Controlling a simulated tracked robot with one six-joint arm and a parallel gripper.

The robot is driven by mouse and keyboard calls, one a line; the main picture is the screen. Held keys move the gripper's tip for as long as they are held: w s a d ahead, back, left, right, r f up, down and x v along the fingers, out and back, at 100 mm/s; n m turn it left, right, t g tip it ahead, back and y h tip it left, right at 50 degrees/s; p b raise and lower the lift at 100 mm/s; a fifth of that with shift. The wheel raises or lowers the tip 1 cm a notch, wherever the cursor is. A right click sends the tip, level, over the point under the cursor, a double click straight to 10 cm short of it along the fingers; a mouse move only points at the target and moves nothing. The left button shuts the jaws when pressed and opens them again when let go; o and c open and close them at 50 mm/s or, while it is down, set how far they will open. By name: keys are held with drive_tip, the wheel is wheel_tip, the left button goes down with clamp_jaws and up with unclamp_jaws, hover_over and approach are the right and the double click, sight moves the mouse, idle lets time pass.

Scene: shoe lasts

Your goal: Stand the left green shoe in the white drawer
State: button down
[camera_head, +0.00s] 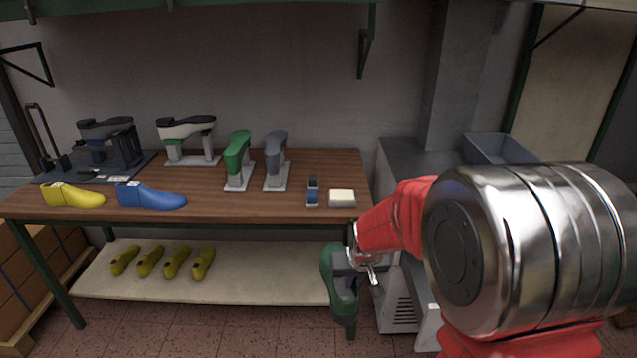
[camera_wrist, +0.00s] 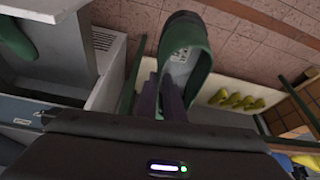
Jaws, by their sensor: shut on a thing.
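My gripper (camera_head: 362,262) is shut on a green shoe (camera_head: 343,295), held in the air in front of the workbench's right end. The shoe hangs steeply, its long side nearly vertical. In the wrist view the fingers (camera_wrist: 168,98) pinch the near side of the shoe (camera_wrist: 196,72), and its opening with a pale label inside shows. A white box-like part (camera_head: 427,325), probably the white drawer, shows low beside the grey cabinet, mostly hidden by my arm. Another green object (camera_wrist: 14,42), perhaps the other green shoe, is cut off at the wrist view's left edge.
The wooden workbench (camera_head: 300,165) carries a yellow shoe (camera_head: 73,195), a blue shoe (camera_head: 150,195), lasts on stands and a pale block (camera_head: 342,198). Several yellow lasts lie on its lower shelf (camera_head: 250,285). The grey cabinet (camera_head: 400,160) stands right of it, with a grey bin (camera_head: 497,149) on top.

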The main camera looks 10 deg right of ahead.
sight(353, 323)
drive_tip(key=s+f, duration=0.1)
drive_tip(key=f, duration=0.3)
drive_tip(key=s+f, duration=0.1)
drive_tip(key=f, duration=0.3)
drive_tip(key=s+f, duration=0.1)
drive_tip(key=f, duration=0.3)
drive_tip(key=shift+s+f, duration=0.3)
drive_tip(key=shift+f, duration=0.1)
